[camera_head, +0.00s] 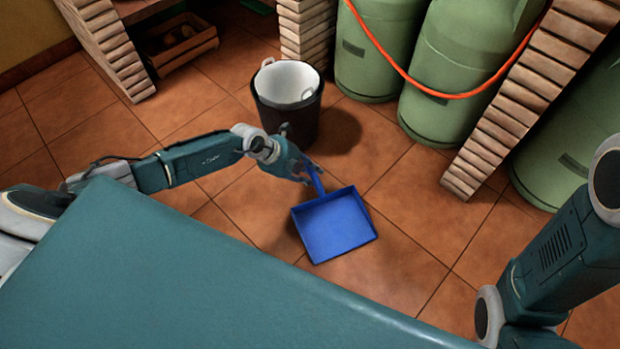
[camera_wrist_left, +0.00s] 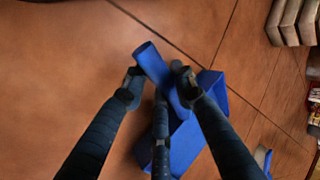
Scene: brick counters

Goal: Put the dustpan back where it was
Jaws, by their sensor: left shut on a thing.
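The blue dustpan (camera_head: 335,226) is in the middle of the head view, over the tiled floor, with its handle (camera_head: 316,181) pointing up and left. My left gripper (camera_head: 305,172) is shut on the handle. In the left wrist view the handle (camera_wrist_left: 160,72) sits between the fingers of my left gripper (camera_wrist_left: 158,84), and the blue pan (camera_wrist_left: 212,88) shows behind them. I cannot tell if the pan touches the floor. My right arm is at the right edge of the head view, but its gripper is out of view.
A dark bin (camera_head: 287,112) with a white liner stands just behind my left gripper. Green gas cylinders (camera_head: 455,75) and an orange hose (camera_head: 440,95) are at the back right, beside brick pillars (camera_head: 510,110). A wooden crate (camera_head: 177,50) is at the back left. Floor left of the bin is clear.

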